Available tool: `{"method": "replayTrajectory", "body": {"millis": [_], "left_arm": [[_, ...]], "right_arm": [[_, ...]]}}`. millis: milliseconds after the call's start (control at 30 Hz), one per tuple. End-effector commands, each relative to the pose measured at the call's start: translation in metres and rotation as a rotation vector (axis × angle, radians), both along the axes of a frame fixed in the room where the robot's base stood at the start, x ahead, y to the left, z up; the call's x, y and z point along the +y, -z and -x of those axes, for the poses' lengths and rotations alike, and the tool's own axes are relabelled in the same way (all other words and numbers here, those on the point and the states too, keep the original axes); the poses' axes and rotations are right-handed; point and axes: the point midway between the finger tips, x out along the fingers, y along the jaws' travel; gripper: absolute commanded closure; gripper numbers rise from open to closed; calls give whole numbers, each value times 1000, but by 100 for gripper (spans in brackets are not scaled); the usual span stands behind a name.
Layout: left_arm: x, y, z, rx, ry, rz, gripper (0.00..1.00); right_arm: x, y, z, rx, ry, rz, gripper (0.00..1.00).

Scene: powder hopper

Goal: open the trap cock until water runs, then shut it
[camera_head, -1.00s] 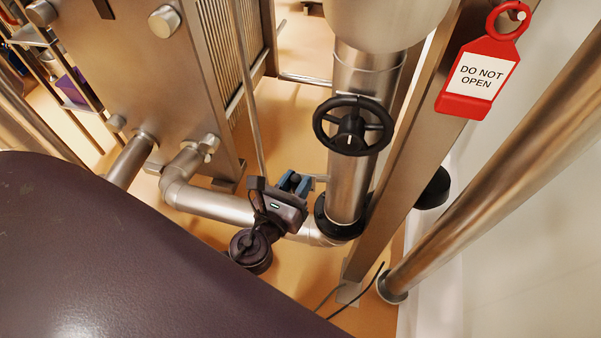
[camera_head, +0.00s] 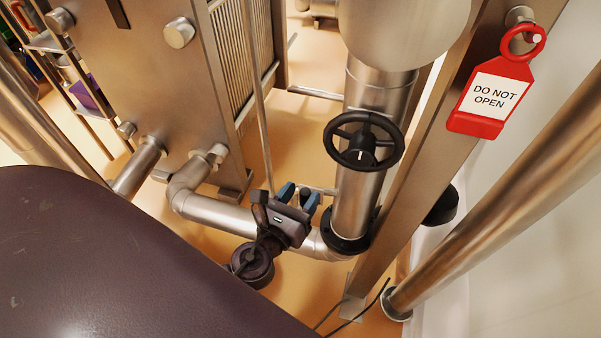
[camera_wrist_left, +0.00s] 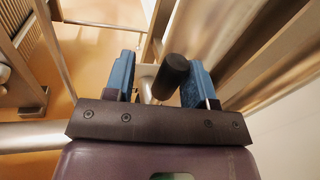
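My left gripper (camera_head: 298,194) is low beside the vertical steel pipe, its two blue fingers apart. In the left wrist view, a black cylindrical grip (camera_wrist_left: 172,76) shows at the opening of my left gripper (camera_wrist_left: 158,80), closer to the right finger. It looks like the trap cock's handle; I cannot tell whether the finger touches it. A small pale stub (camera_head: 328,191) shows between the fingers and the vertical pipe in the head view; most of the cock is hidden there. No running water is visible. My right gripper is not in view.
A black handwheel (camera_head: 363,141) sits on the vertical pipe (camera_head: 356,205) above my left gripper. A red "DO NOT OPEN" tag (camera_head: 496,95) hangs on the steel post. A horizontal pipe (camera_head: 215,211) runs beside the gripper from a plate-like steel unit (camera_head: 165,90). Cables lie on the floor.

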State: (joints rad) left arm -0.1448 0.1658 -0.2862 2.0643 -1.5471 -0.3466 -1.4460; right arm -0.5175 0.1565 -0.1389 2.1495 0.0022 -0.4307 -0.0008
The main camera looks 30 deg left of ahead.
Motion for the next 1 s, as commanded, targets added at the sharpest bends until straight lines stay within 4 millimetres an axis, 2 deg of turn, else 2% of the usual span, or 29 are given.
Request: {"method": "replayTrajectory", "body": {"millis": [300,500,700,1000], "left_arm": [[-2,5,53,11,1,-2,50],[-4,3,85,7,1,-3,50],[-4,1,101,2,-2,-2,50],[-4,1,104,1,-3,1,50]], "right_arm": [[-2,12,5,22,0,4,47],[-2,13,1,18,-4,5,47],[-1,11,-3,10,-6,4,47],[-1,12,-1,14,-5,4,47]]}}
